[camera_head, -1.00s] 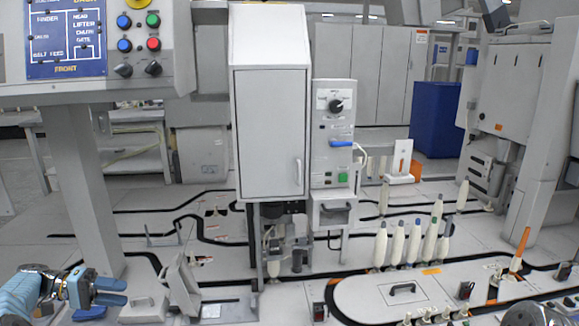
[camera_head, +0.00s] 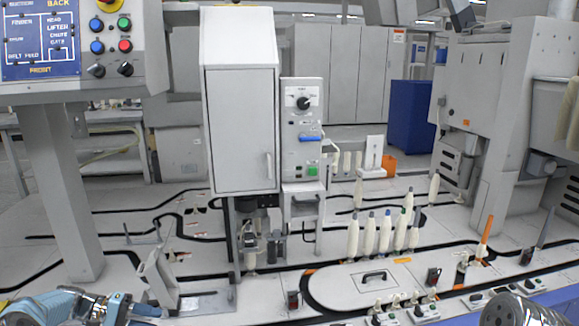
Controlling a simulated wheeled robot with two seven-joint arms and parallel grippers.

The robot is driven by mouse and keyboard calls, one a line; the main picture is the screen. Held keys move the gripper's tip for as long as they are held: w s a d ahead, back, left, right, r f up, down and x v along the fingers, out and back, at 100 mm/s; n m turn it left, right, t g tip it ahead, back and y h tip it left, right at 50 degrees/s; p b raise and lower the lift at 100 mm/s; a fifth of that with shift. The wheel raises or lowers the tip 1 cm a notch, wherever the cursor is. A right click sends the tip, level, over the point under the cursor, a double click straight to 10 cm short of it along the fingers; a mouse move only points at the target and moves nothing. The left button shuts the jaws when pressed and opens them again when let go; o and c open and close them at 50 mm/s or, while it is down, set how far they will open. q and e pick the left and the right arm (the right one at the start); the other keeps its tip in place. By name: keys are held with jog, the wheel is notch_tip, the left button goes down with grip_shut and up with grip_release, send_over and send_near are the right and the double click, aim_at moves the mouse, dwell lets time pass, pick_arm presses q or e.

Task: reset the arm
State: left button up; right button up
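My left arm comes in at the lower left corner. Its gripper (camera_head: 145,313) with blue fingers is at the bottom edge, partly cut off, so the gap between the fingers does not show clearly. I see no bobbin in it. At the lower right a rounded metal part of my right arm shows at the bottom edge; the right gripper's fingers are not visible. Several cream bobbins (camera_head: 386,232) stand upright in a group on the light tray surface at centre right, away from both arms.
A grey cabinet (camera_head: 240,110) with a control box (camera_head: 303,130) stands in the middle. A grey angled bracket (camera_head: 158,275) is just above my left gripper. A control panel (camera_head: 75,45) hangs at upper left. An oval plate with a black handle (camera_head: 374,275) lies at lower right.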

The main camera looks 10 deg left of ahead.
pick_arm(q)
jog(key=d+f+y, duration=0.1)
jog(key=d+f, duration=0.2)
jog(key=d+f+g, duration=0.1)
jog(key=d+f, duration=0.3)
jog(key=s+d+f+g+y, duration=0.1)
jog(key=d+f, duration=0.3)
jog(key=shift+d+f+n+y, duration=0.1)
jog(key=shift+d+n+y, duration=0.2)
jog(key=shift+n, duration=0.1)
jog(key=s+d+f+g+y, duration=0.2)
jog(key=s+d+f+y, duration=0.1)
jog(key=s+d+f, duration=0.45)
jog(key=s+d+f+m+y, duration=0.1)
jog(key=s+d+m, duration=0.1)
jog(key=s+d, duration=0.4)
jog(key=s+d+f+m+t+y, duration=0.1)
jog(key=s+d+f+m+y, duration=0.1)
jog(key=s+d, duration=0.4)
jog(key=shift+s+d+m, duration=0.2)
jog(key=shift+s+m, duration=0.2)
jog(key=shift+s, duration=0.75)
